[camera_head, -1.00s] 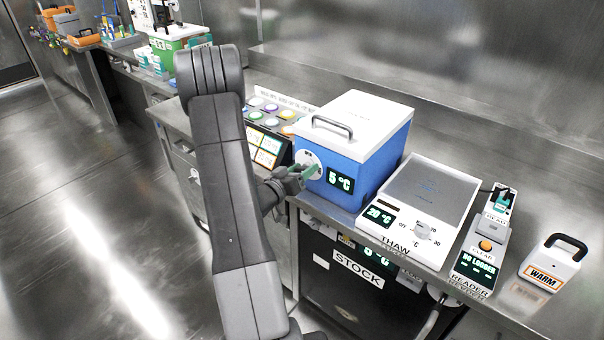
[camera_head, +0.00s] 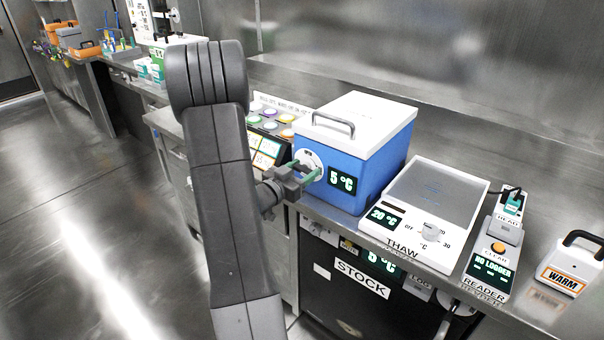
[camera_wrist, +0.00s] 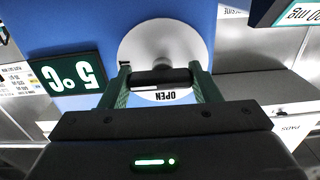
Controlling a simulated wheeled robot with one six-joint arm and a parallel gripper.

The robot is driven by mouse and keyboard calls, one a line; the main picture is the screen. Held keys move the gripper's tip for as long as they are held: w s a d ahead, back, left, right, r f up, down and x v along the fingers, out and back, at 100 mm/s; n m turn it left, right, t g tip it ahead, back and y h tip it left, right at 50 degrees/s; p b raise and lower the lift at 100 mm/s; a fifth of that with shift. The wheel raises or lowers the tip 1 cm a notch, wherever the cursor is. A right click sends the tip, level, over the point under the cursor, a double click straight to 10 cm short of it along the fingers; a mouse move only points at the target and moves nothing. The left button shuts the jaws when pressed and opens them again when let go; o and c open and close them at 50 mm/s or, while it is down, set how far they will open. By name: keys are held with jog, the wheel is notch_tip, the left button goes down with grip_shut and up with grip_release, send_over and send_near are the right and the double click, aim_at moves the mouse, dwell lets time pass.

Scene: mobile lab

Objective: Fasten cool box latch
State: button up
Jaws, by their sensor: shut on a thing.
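The cool box (camera_head: 352,150) is blue with a white lid and a grey handle, and stands on the bench with its lid down. Its front display reads 5 °C. The latch (camera_wrist: 158,52) is a white round plate on the box front with a dark bar across it; the word OPEN shows beside the bar. In the head view the latch plate (camera_head: 309,158) is partly covered by my gripper (camera_head: 308,173). In the wrist view my gripper (camera_wrist: 160,82) has its green-lined fingers on either side of the dark bar, shut on it.
A thaw plate (camera_head: 430,205) stands right of the box, followed by a reader (camera_head: 490,255) and a WARM box (camera_head: 562,268). A panel with coloured lids (camera_head: 270,125) stands left of the box. A STOCK cabinet (camera_head: 350,285) is below the bench.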

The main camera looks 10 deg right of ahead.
jog(key=o, duration=1)
jog(key=v, duration=1.4)
jog(key=shift+b, duration=0.4)
jog(key=shift+d, duration=0.1)
jog(key=p+x, duration=0.1)
jog(key=x, duration=1.3)
jog(key=shift+a, duration=0.2)
